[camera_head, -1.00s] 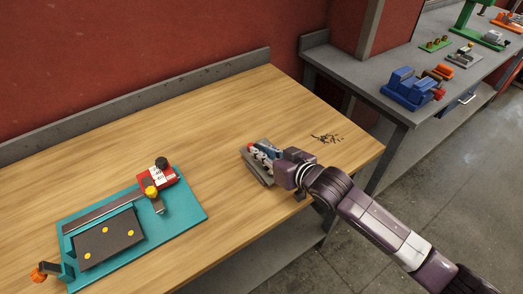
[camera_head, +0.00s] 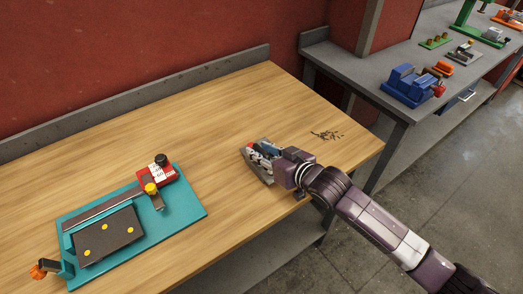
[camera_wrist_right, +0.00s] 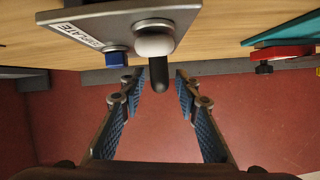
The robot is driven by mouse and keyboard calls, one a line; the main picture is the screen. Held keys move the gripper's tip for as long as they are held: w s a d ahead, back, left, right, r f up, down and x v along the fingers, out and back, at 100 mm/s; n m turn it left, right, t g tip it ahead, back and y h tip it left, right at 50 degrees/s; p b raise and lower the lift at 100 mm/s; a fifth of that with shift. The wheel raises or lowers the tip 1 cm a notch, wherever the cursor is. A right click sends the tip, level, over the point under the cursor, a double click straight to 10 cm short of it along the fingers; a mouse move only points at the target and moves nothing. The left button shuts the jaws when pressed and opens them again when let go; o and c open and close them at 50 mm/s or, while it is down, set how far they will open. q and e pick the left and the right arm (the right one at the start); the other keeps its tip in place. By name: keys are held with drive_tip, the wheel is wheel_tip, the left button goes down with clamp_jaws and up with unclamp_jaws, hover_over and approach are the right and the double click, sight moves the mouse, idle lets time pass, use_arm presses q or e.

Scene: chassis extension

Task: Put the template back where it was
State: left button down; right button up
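In the head view a grey plate (camera_head: 251,158) with small parts on it lies near the front edge of the wooden table. The wrist view shows a grey plate (camera_wrist_right: 105,22) with a partly readable label, a blue block (camera_wrist_right: 116,59) and a dark pin with a white collar (camera_wrist_right: 159,72). My right gripper (camera_wrist_right: 158,78) is open, with its fingers on either side of the pin and gaps visible. It also shows in the head view (camera_head: 270,158). A dark plate (camera_head: 118,237) with yellow dots lies on the teal fixture (camera_head: 189,211).
A red clamp (camera_head: 157,174) stands on the fixture's far side, an orange knob (camera_head: 38,271) at its near left. Dark bits (camera_head: 327,135) lie on the table (camera_head: 220,120). The table between fixture and gripper is clear. A grey bench (camera_head: 375,75) stands at right.

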drive_tip(key=shift+r, duration=0.5)
drive_tip(key=b+v, duration=0.1)
drive_tip(key=v, duration=1.1)
drive_tip(key=shift+r, duration=0.15)
